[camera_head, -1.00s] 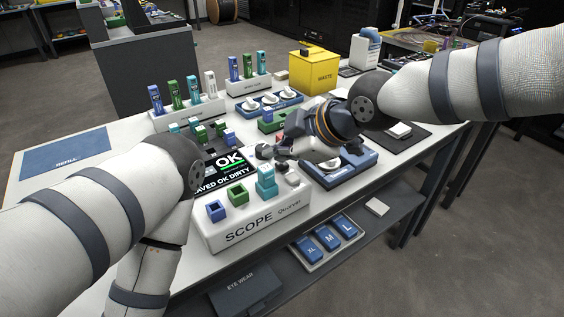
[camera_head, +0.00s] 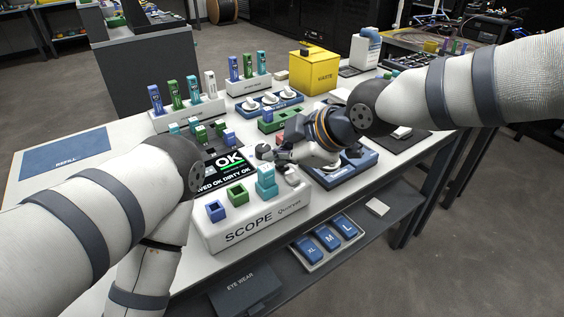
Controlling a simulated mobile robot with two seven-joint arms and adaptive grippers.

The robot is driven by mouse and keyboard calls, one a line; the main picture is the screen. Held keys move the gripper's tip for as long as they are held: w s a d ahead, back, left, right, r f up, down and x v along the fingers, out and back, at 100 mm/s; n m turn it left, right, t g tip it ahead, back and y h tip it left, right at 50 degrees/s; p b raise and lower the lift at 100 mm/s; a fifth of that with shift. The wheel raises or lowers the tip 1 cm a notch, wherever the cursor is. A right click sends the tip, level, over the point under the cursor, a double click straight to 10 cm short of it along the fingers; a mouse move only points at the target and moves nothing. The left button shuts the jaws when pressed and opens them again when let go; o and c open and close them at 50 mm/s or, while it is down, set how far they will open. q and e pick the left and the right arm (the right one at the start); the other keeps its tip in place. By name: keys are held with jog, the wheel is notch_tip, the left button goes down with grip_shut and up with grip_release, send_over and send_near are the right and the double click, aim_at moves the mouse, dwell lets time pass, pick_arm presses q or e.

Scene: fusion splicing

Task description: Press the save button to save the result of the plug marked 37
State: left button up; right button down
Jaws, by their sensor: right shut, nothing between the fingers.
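The white scope (camera_head: 250,229) stands at the table's front edge. Its dark screen (camera_head: 228,163) shows a large OK over a green bar and a line of text with OK DIRTY OK. A teal plug (camera_head: 266,179) stands in the scope, beside the green and blue ports. I cannot read a 37 on any plug. My right gripper (camera_head: 279,156) is shut and empty, low over the scope's back right, close to a round grey knob (camera_head: 264,152). I cannot make out the save button or any touch on it. My left gripper is out of view.
Racks of coloured plugs (camera_head: 186,115) stand behind the scope. The blue refill mat (camera_head: 66,153) at left is empty.

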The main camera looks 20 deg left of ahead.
aim_at(280, 168)
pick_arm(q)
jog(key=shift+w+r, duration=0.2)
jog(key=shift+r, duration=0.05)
pick_arm(e)
jog(key=shift+r, duration=0.9)
pick_arm(q)
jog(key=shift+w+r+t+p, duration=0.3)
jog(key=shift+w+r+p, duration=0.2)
jog(key=shift+p, duration=0.1)
pick_arm(e)
notch_tip(280, 168, up, 5)
